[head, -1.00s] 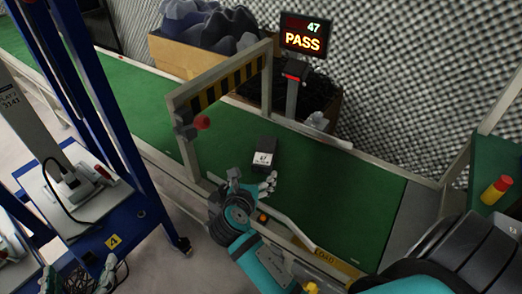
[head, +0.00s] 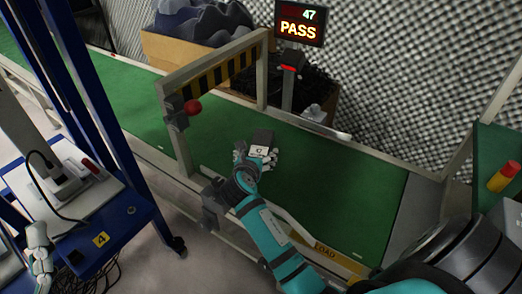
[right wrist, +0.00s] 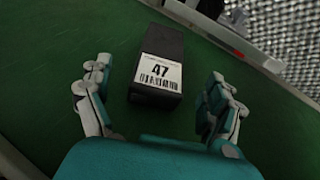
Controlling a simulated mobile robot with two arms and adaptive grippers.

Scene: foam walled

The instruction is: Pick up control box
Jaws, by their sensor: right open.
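The control box is a small black box (head: 263,137) with a white label, lying on the green conveyor belt (head: 330,195). In the right wrist view the box (right wrist: 160,50) shows a label with "47" and a barcode. My right gripper (head: 257,160) is at the near side of the box in the head view and covers part of it. In the right wrist view my right gripper (right wrist: 158,104) is open, with fingers left and right of the box's near end and gaps on both sides. My left gripper (head: 40,245) shows at the lower left, away from the belt; its fingers are unclear.
A striped gate frame (head: 222,75) stands across the belt, left of the box. A blue rack (head: 85,100) is at the left. A red and yellow cylinder (head: 503,177) is at the right. The belt right of the box is clear.

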